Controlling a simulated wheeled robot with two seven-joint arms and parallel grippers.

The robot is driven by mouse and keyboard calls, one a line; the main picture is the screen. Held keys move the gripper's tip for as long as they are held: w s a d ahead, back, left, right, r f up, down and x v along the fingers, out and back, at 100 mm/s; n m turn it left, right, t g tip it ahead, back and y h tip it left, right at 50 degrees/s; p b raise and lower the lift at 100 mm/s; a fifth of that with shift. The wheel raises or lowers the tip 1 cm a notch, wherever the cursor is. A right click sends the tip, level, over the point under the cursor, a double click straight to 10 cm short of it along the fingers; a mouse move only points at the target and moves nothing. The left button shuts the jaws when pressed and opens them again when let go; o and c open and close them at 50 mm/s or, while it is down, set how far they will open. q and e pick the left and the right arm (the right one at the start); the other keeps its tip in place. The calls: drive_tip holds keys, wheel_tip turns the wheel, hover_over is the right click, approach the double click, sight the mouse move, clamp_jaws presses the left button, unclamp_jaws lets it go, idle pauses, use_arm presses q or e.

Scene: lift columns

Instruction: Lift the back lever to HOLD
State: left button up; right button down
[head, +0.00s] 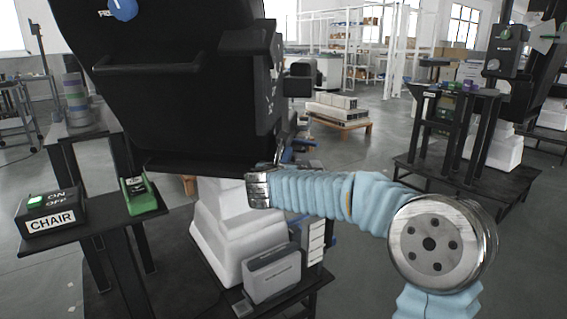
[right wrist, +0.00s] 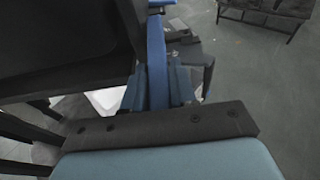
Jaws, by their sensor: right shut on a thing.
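The black chair back (head: 185,110) fills the upper left of the head view. A blue round marker (head: 122,9) with a partly cut-off label reading FREE is at its top. My right arm, in a pale blue sleeve, reaches behind the chair's right side, where its gripper is mostly hidden. In the right wrist view my right gripper (right wrist: 157,88) is shut on a blue lever (right wrist: 156,45), which runs up between the two fingers beside the dark chair part (right wrist: 60,40). No HOLD mark is readable. My left gripper is not in view.
A box marked CHAIR with ON and OFF (head: 50,213) and a green device (head: 141,196) stand on a dark stand at left. A white stepped base (head: 228,235) is below the chair. Another dark stand (head: 470,185) is at right. Open floor lies between.

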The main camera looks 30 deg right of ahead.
sight(284, 154)
wheel_tip(284, 154, up, 2)
drive_tip(key=shift+r, duration=0.2)
drive_tip(key=shift+w+d+r+b, duration=0.15)
drive_tip(key=shift+r+b, duration=0.15)
drive_tip(key=shift+r, duration=0.5)
idle(1.0)
drive_tip(key=c, duration=1)
unclamp_jaws()
drive_tip(key=shift+f, duration=0.1)
drive_tip(key=b+v, duration=0.1)
drive_tip(key=v, duration=1.3)
drive_tip(key=shift+b, duration=0.35)
drive_tip(key=shift+d+f, duration=0.1)
